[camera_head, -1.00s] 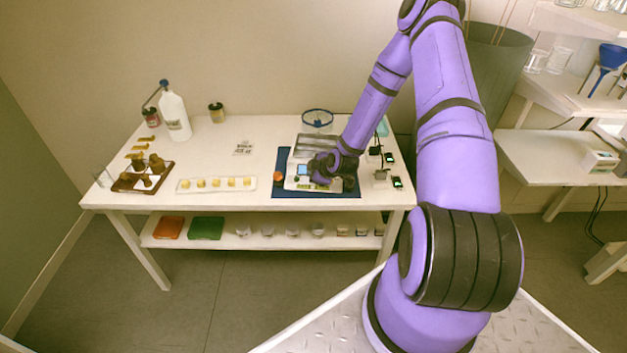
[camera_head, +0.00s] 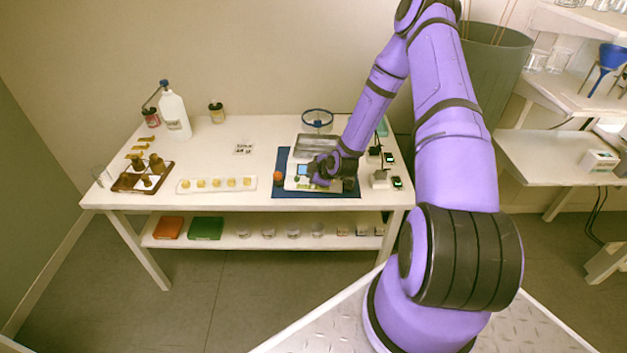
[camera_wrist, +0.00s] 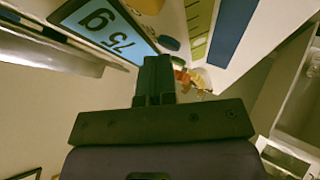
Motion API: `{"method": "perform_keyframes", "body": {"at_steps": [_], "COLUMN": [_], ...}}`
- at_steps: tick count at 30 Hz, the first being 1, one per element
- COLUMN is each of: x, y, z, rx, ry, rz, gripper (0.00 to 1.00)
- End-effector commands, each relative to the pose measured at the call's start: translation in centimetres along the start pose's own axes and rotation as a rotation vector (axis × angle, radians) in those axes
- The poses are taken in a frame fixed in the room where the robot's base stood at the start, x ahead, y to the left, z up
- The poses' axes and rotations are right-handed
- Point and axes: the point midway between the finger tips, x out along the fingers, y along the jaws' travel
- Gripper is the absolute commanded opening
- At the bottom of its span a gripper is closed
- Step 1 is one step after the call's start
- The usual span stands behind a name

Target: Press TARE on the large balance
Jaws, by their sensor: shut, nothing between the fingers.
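The large balance (camera_head: 297,184) stands on a dark blue mat (camera_head: 283,193) at the right part of the table. Its lit blue display (camera_head: 303,170) shows beside my gripper. In the wrist view the display (camera_wrist: 103,27) appears upside down and seems to read 75 g. A dark round button (camera_wrist: 170,43) shows just beyond my fingertips, with a yellow-green strip (camera_wrist: 200,30) behind it. My gripper (camera_head: 320,181) is over the balance's front panel; its fingers (camera_wrist: 155,68) are shut and empty. I cannot tell whether the tips touch the panel. The TARE label is not readable.
An orange-red round object (camera_head: 277,177) sits left of the balance. A white strip with several yellow pieces (camera_head: 217,185) and a brown tray (camera_head: 128,182) lie further left. Small devices with green displays (camera_head: 397,182) stand to the right.

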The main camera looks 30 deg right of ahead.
Motion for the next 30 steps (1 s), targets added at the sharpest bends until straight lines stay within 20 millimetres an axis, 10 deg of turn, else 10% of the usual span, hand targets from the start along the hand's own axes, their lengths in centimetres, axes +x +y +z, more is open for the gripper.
{"method": "perform_keyframes", "body": {"at_steps": [30], "x": [-1.0], "y": [0.8], "z": [-0.6], "rx": [0.001], "ry": [-0.001], "rz": [0.0], "gripper": [0.0]}}
